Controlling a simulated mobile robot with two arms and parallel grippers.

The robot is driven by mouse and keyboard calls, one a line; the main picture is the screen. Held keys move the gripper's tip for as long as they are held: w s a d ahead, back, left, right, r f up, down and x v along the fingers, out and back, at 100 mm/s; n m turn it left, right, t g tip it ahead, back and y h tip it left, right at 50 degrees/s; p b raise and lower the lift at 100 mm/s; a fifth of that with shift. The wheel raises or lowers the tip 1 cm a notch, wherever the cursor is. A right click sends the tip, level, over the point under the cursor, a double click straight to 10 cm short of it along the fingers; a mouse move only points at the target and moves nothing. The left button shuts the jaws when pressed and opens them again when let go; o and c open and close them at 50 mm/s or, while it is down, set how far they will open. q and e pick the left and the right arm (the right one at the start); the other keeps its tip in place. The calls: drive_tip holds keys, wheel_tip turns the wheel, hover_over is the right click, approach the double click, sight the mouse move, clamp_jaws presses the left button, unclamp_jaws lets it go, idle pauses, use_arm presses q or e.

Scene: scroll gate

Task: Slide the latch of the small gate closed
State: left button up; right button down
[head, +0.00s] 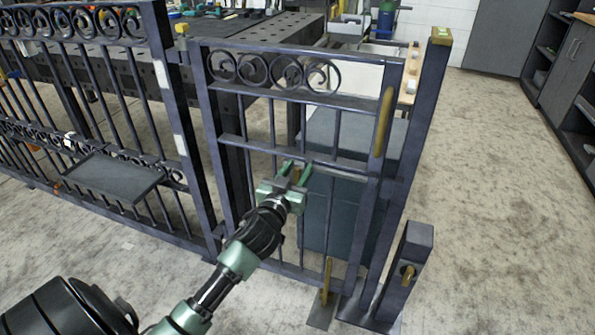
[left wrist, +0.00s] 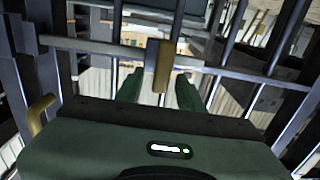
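The small dark gate (head: 313,102) has scrolls along its top and stands beside a taller post (head: 425,110). A brass latch knob (left wrist: 165,66) stands out from the horizontal bars at the gate's middle; in the head view it is mostly hidden by my gripper. My left gripper (head: 296,170) is at this middle rail. In the left wrist view its two green fingers (left wrist: 160,90) are apart, one on each side of the knob, with slim gaps showing. I cannot tell whether either finger touches it. My right gripper is not in view.
A long brass pull (head: 383,122) is on the gate's right upright, and a brass bolt (head: 327,280) is near its foot. A short post (head: 410,262) with a brass ring stands at right. A fixed fence (head: 178,125) adjoins at left.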

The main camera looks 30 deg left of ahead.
use_arm(q)
clamp_jaws()
drive_tip(key=shift+f, duration=0.1)
idle(1.2)
